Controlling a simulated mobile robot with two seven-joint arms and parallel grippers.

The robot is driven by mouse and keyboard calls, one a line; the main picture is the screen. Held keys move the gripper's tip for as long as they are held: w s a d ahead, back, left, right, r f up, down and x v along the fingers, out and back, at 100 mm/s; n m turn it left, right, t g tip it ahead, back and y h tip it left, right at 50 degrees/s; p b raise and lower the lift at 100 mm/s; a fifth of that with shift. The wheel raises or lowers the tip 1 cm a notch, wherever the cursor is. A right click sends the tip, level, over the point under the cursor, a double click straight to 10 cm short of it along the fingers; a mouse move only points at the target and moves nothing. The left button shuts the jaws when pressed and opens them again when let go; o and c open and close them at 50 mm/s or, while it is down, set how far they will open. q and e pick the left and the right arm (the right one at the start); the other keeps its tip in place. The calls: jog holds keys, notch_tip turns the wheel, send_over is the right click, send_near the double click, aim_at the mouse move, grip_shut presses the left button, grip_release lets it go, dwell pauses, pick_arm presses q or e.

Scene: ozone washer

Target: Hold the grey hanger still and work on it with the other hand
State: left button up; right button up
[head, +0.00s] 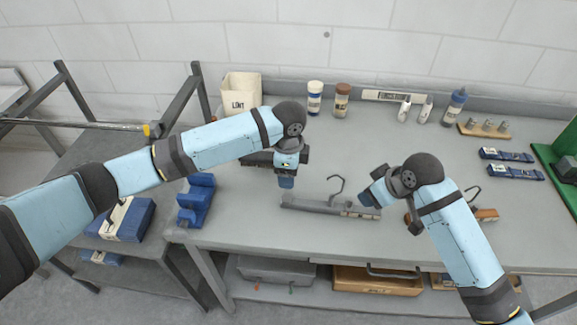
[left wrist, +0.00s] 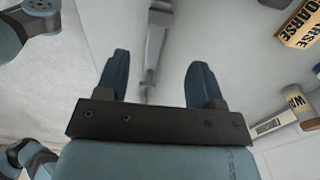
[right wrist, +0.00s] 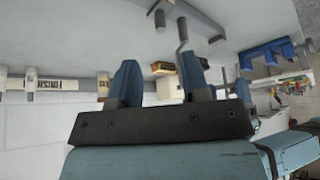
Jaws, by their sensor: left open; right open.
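The grey hanger (head: 318,206) lies on the grey bench, its dark hook (head: 336,184) rising from the middle. My left gripper (head: 286,182) is open and empty, pointing down just above the hanger's left end. In the left wrist view the hanger bar (left wrist: 154,48) shows beyond and between the open fingers (left wrist: 158,68). My right gripper (head: 371,195) is open and empty near the hanger's right end, tilted towards it. In the right wrist view a hook (right wrist: 181,35) shows close by the right finger; whether the fingers (right wrist: 160,64) touch anything cannot be told.
A second hook (head: 472,190) and a brown piece (head: 487,214) lie right of my right forearm. A blue stand (head: 196,199) sits at the bench's left. Jars (head: 314,98), a LINT bin (head: 241,93) and bottles (head: 454,106) line the back. The front bench strip is clear.

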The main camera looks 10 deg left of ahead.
aim_at(288, 200)
pick_arm(q)
notch_tip(288, 200, down, 12)
jog(key=shift+f, duration=0.1)
jog(key=shift+c, duration=0.4)
jog(key=c, duration=1)
